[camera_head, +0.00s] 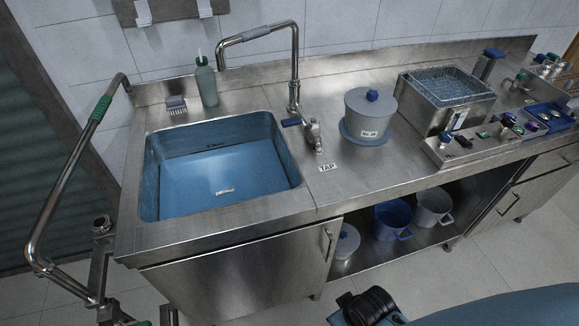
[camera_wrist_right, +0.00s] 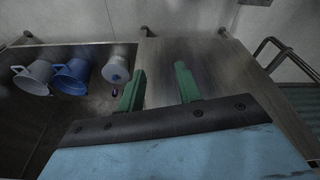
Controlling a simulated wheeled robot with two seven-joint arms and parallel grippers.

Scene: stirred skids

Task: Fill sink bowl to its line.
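The sink bowl (camera_head: 222,172) is set in the steel counter in the head view. No stream shows. A blue lever (camera_head: 291,122) is at the tap's base, near a "TAP" label (camera_head: 327,167). My right gripper (camera_wrist_right: 160,82) is open and empty, its green fingers apart before a cabinet front. My left gripper is not in view.
A lidded grey pot (camera_head: 369,115), a basket bath (camera_head: 447,95) and a control panel (camera_head: 480,140) are to the right. Blue (camera_head: 392,219) and grey (camera_head: 433,207) jugs sit below. A bent rail (camera_head: 62,185) stands left.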

